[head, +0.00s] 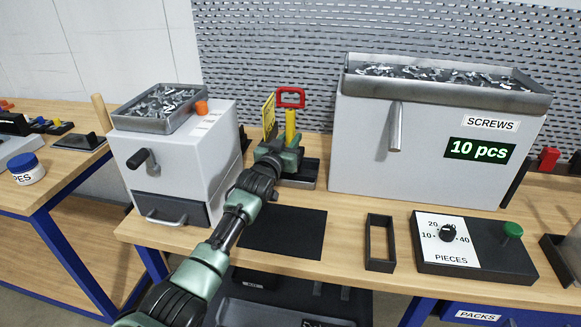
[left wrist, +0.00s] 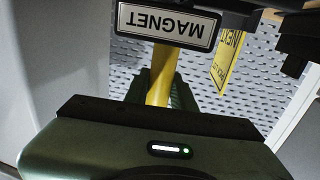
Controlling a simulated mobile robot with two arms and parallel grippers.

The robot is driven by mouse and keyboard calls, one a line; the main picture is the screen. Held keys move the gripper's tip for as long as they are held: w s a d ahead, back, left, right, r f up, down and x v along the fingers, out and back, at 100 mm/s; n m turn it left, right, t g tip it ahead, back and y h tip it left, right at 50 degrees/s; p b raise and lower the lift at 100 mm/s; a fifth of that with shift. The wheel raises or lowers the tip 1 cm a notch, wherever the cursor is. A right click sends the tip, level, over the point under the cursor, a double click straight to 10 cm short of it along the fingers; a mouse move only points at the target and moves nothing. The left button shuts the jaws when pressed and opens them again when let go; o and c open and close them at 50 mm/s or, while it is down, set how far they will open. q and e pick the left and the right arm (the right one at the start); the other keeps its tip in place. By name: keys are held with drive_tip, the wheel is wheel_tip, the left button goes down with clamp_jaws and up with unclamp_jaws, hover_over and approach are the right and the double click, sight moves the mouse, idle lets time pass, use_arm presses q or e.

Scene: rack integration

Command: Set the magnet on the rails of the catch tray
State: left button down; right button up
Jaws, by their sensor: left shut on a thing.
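The magnet has a yellow post (head: 290,125) with a red loop handle (head: 291,97) on top. It stands upright between the two machines at the back of the bench. My left gripper (head: 283,153) is shut on the yellow post, which also shows in the left wrist view (left wrist: 160,84), beside a MAGNET label (left wrist: 168,27). The magnet's lower end is hidden behind the gripper, near a dark base on the bench. A grey tray (head: 275,313) shows partly below the bench edge; I cannot tell whether it is the catch tray. My right gripper is out of view.
A grey box (head: 170,165) with a drawer stands left, topped by a tray of metal parts. The screw dispenser (head: 410,160) stands right, with a lever in front. A black mat (head: 283,233), small black frame (head: 380,243) and dial panel (head: 470,248) lie along the front.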

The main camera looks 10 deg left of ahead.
use_arm(q)
drive_tip(key=shift+f, duration=0.3)
drive_tip(key=shift+f+b, duration=0.25)
drive_tip(key=shift+b, duration=0.05)
drive_tip(key=c, duration=1.1)
unclamp_jaws()
drive_tip(key=shift+f, duration=0.15)
drive_tip(key=s+a, duration=0.1)
drive_tip(key=s, duration=0.6)
drive_tip(key=shift+s+a, duration=0.2)
drive_tip(key=shift+s, duration=0.2)
drive_tip(key=shift+r, duration=0.2)
